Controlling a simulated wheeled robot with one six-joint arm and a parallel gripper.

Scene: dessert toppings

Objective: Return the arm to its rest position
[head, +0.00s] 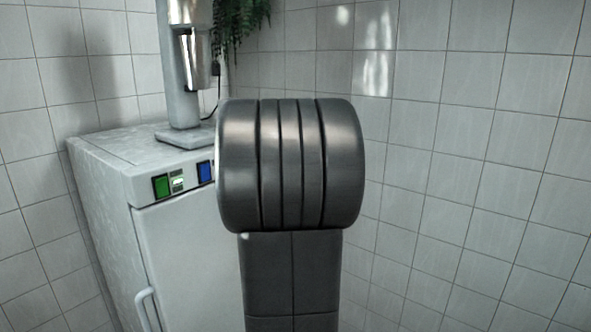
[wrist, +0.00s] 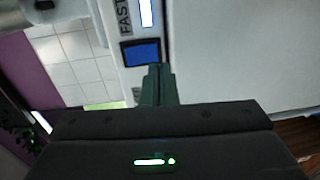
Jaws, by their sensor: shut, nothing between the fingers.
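My gripper (wrist: 158,74) shows in the wrist view, its dark fingers together in a narrow upright shape with nothing between them. Its dark body with a green-lit indicator fills the lower part of that view. In the head view a thick dark cylindrical joint and a link of my arm (head: 290,165) stand in the middle and block part of the scene. The gripper itself does not show in the head view.
In the head view a white cabinet (head: 190,240) with green and blue buttons stands at left, a mixer (head: 184,75) on top and a hanging plant (head: 240,20) behind. Tiled walls (head: 470,170) close the right. The wrist view shows a white panel (wrist: 240,60) with a blue button (wrist: 141,53).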

